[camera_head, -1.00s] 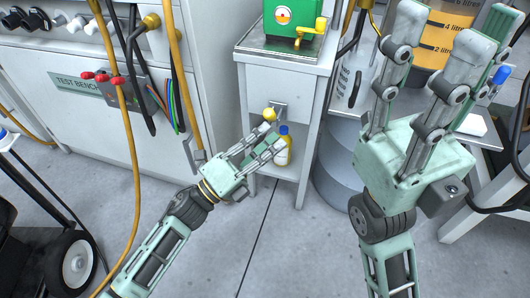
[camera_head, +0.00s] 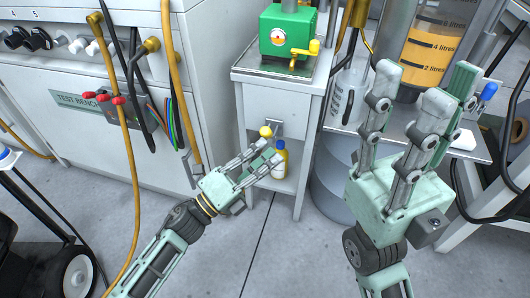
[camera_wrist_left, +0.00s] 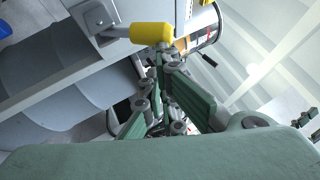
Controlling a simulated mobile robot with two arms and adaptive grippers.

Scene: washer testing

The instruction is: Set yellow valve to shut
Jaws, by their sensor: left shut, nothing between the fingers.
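A small yellow handle (camera_head: 266,131) sticks out from a grey plate on the front of the white cabinet. In the left wrist view the yellow handle (camera_wrist_left: 153,33) is a short cylinder on a grey bracket. My left gripper (camera_head: 266,152) is shut and empty, just below the handle in the head view. I cannot tell whether its fingertips touch it. Another yellow handle (camera_head: 314,46) is on the green machine (camera_head: 287,32) on top of the cabinet. My right gripper (camera_head: 425,82) is raised at the right, its fingers spread and empty.
A yellow bottle with a blue cap (camera_head: 281,160) stands on the cabinet's lower shelf, partly behind my left fingers. A test bench (camera_head: 90,150) with hoses is at the left. A measuring cylinder (camera_head: 432,45) and metal table are at the right.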

